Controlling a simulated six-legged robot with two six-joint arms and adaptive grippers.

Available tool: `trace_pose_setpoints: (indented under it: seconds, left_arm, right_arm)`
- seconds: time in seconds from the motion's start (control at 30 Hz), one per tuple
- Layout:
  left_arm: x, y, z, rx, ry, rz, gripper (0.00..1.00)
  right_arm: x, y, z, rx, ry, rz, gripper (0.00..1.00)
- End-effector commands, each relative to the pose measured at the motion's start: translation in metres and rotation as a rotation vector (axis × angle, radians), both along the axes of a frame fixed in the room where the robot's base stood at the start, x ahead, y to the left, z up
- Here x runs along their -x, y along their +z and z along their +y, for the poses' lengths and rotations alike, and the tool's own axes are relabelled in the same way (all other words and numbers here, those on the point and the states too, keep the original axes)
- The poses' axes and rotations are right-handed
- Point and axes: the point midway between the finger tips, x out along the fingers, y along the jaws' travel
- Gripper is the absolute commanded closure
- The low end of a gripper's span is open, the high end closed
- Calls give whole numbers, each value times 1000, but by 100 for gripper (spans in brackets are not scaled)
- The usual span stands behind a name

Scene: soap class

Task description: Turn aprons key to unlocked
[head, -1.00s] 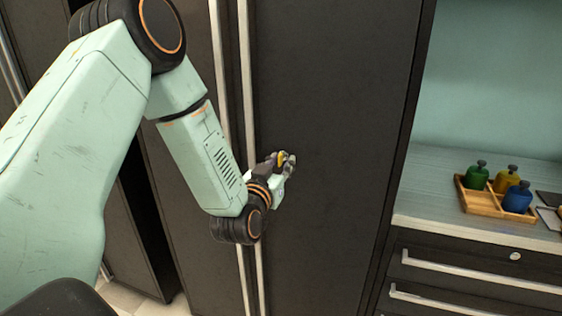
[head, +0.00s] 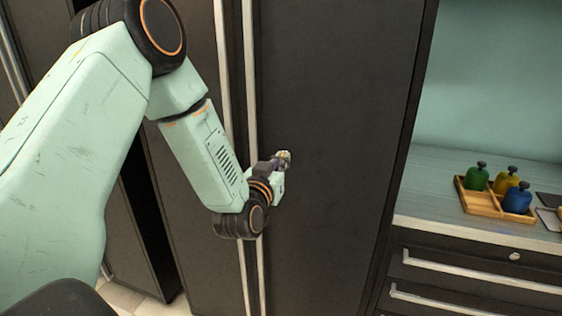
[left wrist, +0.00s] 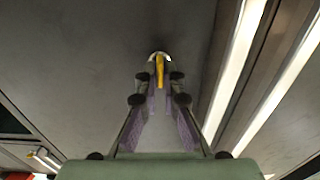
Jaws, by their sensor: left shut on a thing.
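The aprons key (left wrist: 160,68) is a thin yellow piece in front of a pale round lock on the dark cabinet door. My left gripper (left wrist: 160,80) is shut on it, with one finger on each side of the key in the left wrist view. In the head view my left gripper (head: 284,160) is at the dark door (head: 325,200), right of the long handles, and its fingers mostly hide the key and lock. I cannot read any lock marking. My right gripper is not in view.
Two long vertical metal handles (head: 250,110) run just left of the gripper. To the right, a counter (head: 430,212) holds a wooden tray (head: 470,205) with green, yellow and blue bottles. Drawers with bar handles (head: 470,273) are below it.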

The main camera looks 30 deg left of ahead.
Motion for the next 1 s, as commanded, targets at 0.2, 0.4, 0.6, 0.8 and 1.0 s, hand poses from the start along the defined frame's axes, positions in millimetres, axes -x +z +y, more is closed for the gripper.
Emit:
trace_pose_setpoints:
  seconds: [0.2, 0.4, 0.6, 0.8, 1.0]
  left_arm:
    - [-1, 1, -2, -2, -7, 0, 100]
    - [-1, 1, -2, -2, -6, 0, 100]
    - [-1, 2, -2, -33, -7, 6, 100]
    - [-1, 2, -2, -136, -6, 33, 100]
    - [-1, 3, -3, -304, -6, 74, 100]
  right_arm:
    - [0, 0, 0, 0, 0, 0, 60]
    - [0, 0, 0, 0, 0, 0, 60]
    - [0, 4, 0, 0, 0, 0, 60]
    - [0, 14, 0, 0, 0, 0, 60]
    - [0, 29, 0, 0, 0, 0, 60]
